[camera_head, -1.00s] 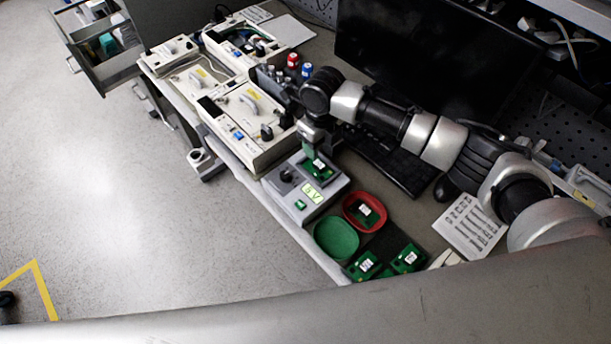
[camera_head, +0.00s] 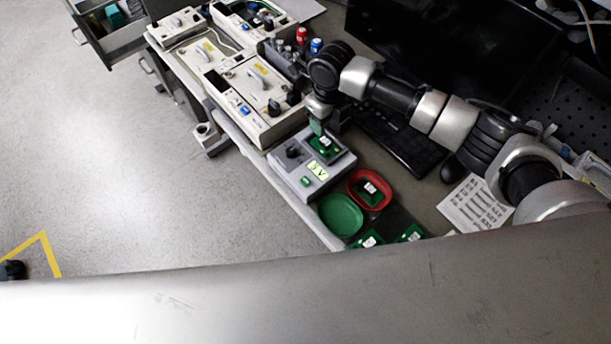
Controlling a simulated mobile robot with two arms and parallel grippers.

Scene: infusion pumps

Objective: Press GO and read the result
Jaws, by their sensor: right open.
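The grey tester (camera_head: 290,172) stands near the table's front edge. Its small lit yellow-green display (camera_head: 318,170) seems to read "5 V", though the characters are tiny. A green button (camera_head: 306,181), probably GO, is on its front left part, and a dark knob (camera_head: 293,151) sits behind it. A green circuit board (camera_head: 325,147) with a white label lies on the tester's top. My right gripper (camera_head: 317,126) points down just behind this board, open. Whether it touches the board cannot be told. My left gripper is not in view.
A green round tray (camera_head: 340,216) and a red tray (camera_head: 357,199) holding a labelled board stand right of the tester. More boards lie on a dark mat (camera_head: 398,219). Opened infusion pumps (camera_head: 258,96) stand behind left. A keyboard (camera_head: 402,143) and printed sheet (camera_head: 474,204) lie right.

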